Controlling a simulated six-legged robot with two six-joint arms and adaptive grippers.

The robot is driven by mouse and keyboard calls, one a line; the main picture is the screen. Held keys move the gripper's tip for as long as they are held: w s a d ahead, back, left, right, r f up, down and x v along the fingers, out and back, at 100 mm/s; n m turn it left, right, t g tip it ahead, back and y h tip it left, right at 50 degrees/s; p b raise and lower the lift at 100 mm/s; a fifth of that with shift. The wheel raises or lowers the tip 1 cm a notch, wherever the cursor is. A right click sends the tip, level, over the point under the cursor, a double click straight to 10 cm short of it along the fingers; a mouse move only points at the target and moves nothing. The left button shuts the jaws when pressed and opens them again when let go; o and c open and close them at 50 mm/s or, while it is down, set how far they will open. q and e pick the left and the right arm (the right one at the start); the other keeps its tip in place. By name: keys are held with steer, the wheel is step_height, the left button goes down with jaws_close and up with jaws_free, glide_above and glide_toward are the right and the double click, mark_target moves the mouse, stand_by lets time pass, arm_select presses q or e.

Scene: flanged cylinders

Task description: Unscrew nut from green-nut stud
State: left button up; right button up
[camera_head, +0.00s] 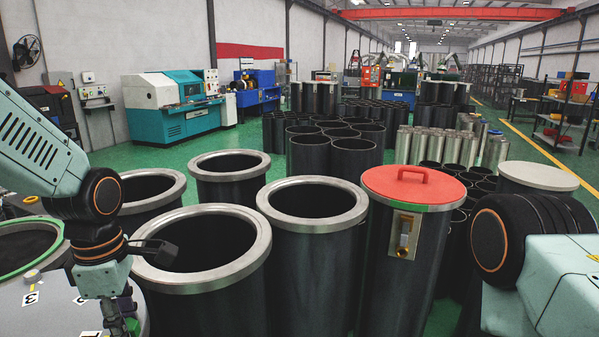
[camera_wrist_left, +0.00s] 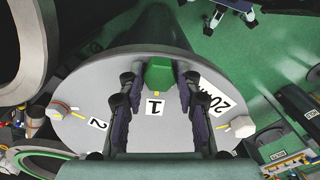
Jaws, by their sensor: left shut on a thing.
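The green nut (camera_wrist_left: 158,73) sits near the rim of a round grey flange plate (camera_wrist_left: 80,100), above a label "1", in the left wrist view. My left gripper (camera_wrist_left: 158,78) has one dark finger on each side of the nut and is shut on it. The stud itself is hidden under the nut. In the head view my left gripper hangs at the lower left over the grey plate (camera_head: 50,300), its fingertips cut off by the frame edge. My right arm shows at the right, but its gripper is out of view.
Pale studs stand at the plate's right (camera_wrist_left: 243,126) and left (camera_wrist_left: 57,110), the left one near a label "2" (camera_wrist_left: 97,124). Open black cylinders with steel rims (camera_head: 205,240) stand close to my left arm. A red-lidded cylinder (camera_head: 412,186) stands right of them.

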arm_select(q)
steer(key=shift+w+r, duration=0.1)
steer(key=shift+r, duration=0.05)
steer(key=shift+r+p, duration=0.65)
steer(key=shift+p, duration=0.3)
steer(key=shift+r, duration=0.25)
steer(key=shift+r, duration=0.1)
steer(key=shift+r, duration=0.35)
steer(key=shift+r, duration=0.1)
steer(key=shift+r, duration=1.45)
